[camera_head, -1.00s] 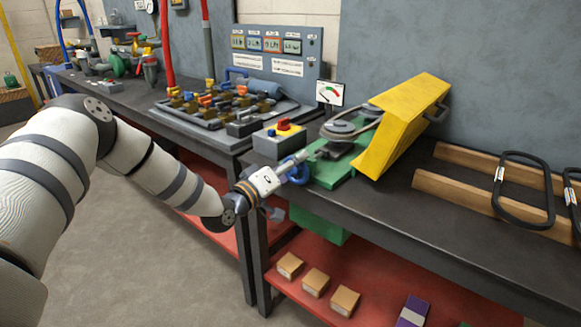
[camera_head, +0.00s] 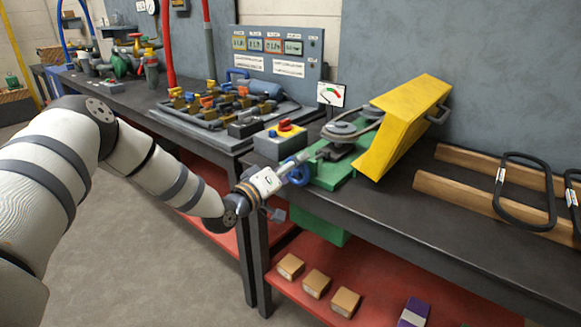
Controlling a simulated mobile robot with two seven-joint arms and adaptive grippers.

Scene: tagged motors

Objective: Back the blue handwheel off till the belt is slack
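The blue handwheel (camera_head: 297,175) is at the front left edge of the green machine base (camera_head: 330,172). My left gripper (camera_head: 293,172) is at the handwheel, its fingers overlapping the rim in the picture. Whether they are closed on it is too small to tell. The belt (camera_head: 366,126) runs around grey pulleys (camera_head: 343,130), and its far part is hidden by the tilted yellow guard (camera_head: 403,125). How tight the belt is cannot be made out. A gauge (camera_head: 331,94) with a red and green scale stands behind. My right gripper is not in view.
A grey box with a red button (camera_head: 279,141) stands just left of the machine. A valve board (camera_head: 225,105) lies further left. Spare black belts (camera_head: 524,190) lie on wooden rails at right. Small boxes (camera_head: 316,284) sit on the red lower shelf.

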